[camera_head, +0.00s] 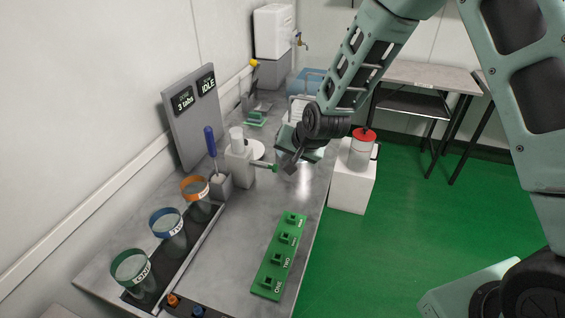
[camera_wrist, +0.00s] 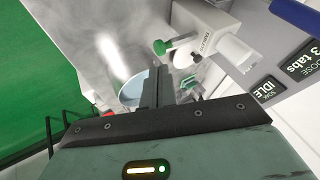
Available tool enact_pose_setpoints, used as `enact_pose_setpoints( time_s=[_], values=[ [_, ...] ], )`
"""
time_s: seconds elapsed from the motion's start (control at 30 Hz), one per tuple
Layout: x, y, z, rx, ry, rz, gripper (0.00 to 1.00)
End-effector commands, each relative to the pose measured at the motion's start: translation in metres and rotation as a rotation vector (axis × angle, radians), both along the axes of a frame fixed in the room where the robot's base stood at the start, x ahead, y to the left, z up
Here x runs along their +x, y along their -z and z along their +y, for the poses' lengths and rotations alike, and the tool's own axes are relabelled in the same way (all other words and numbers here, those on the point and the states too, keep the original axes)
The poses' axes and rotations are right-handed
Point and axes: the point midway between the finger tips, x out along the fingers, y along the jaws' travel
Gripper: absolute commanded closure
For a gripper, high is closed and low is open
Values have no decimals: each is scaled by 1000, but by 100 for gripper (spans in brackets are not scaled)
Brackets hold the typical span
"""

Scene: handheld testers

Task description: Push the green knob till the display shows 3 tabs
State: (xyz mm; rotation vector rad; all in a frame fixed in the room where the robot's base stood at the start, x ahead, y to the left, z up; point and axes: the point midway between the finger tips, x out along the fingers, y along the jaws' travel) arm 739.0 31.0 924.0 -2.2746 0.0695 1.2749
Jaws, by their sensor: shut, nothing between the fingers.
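The green knob (camera_head: 271,168) sticks out to the right from a white dispenser (camera_head: 239,166) on the grey bench. In the wrist view the knob (camera_wrist: 159,47) is on a short stem from the dispenser (camera_wrist: 205,35). The display (camera_head: 183,102) on the grey upright panel reads "3 tabs"; it also shows in the wrist view (camera_wrist: 301,63). My gripper (camera_head: 291,168) is shut and empty, just right of the knob. In the wrist view my gripper (camera_wrist: 157,73) shows its tips close below the knob, with a small gap apparent.
A second display (camera_head: 207,84) reads "IDLE". A blue-handled tool (camera_head: 210,142) stands left of the dispenser. Three labelled cups (camera_head: 131,266) line the left side.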

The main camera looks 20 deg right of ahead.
Motion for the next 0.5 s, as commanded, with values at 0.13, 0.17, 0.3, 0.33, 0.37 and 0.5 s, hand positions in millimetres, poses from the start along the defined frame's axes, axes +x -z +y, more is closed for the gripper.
enact_pose_setpoints(
  time_s=[0.13, 0.17, 0.3, 0.33, 0.37, 0.5],
  values=[
    [-9, -14, -4, 0, 1, -1, 100],
    [-11, -15, -4, 0, 1, -1, 100],
    [-14, -20, -6, 0, 1, 1, 100],
    [-14, -20, -6, 0, 1, 1, 100],
    [-15, -20, -6, 0, 1, 2, 100],
    [-15, -20, -6, 0, 1, 2, 100]
  ],
)
